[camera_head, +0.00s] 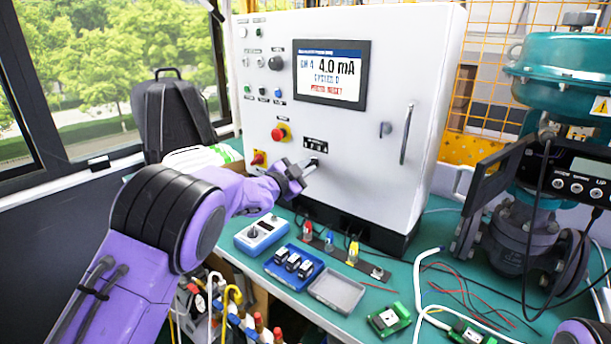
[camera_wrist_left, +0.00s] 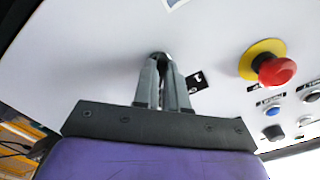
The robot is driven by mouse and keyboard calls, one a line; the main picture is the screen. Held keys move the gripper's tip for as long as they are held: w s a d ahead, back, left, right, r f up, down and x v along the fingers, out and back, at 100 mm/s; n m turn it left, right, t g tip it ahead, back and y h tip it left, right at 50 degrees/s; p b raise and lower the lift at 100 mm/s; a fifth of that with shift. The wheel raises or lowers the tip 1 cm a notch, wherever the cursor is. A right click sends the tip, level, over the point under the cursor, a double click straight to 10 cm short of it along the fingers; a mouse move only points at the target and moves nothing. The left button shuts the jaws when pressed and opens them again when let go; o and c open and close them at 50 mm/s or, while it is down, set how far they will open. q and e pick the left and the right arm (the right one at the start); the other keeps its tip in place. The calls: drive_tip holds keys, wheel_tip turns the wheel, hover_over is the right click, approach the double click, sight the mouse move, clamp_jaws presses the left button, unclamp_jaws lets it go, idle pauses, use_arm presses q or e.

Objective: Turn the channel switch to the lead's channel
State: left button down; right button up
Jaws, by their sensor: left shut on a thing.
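The white control cabinet (camera_head: 376,150) stands on the green bench, and its screen (camera_head: 331,74) reads "CH 4" and "4.0 mA", with smaller lines below. My left gripper (camera_head: 305,168) is at the lower front of the cabinet, under a small black label plate. In the left wrist view the gripper (camera_wrist_left: 165,68) is shut on the channel switch, a small knob (camera_wrist_left: 163,57) mostly hidden between the fingertips. A dark label with white marks (camera_wrist_left: 196,82) lies right of the fingers there. My right gripper is not in view.
A blue tray (camera_head: 293,264), grey tray (camera_head: 336,291) and coloured lead plugs (camera_head: 352,254) lie below. A teal valve (camera_head: 560,70) stands right.

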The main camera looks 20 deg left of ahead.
use_arm(q)
drive_tip(key=shift+m, duration=0.4)
drive_tip(key=c, duration=1.2)
unclamp_jaws()
drive_tip(key=b+v, duration=0.2)
drive_tip(key=v, duration=0.8)
drive_tip(key=shift+s+a+b, duration=0.1)
drive_tip(key=shift+s+b, duration=0.2)
drive_tip(key=shift+b, duration=0.1)
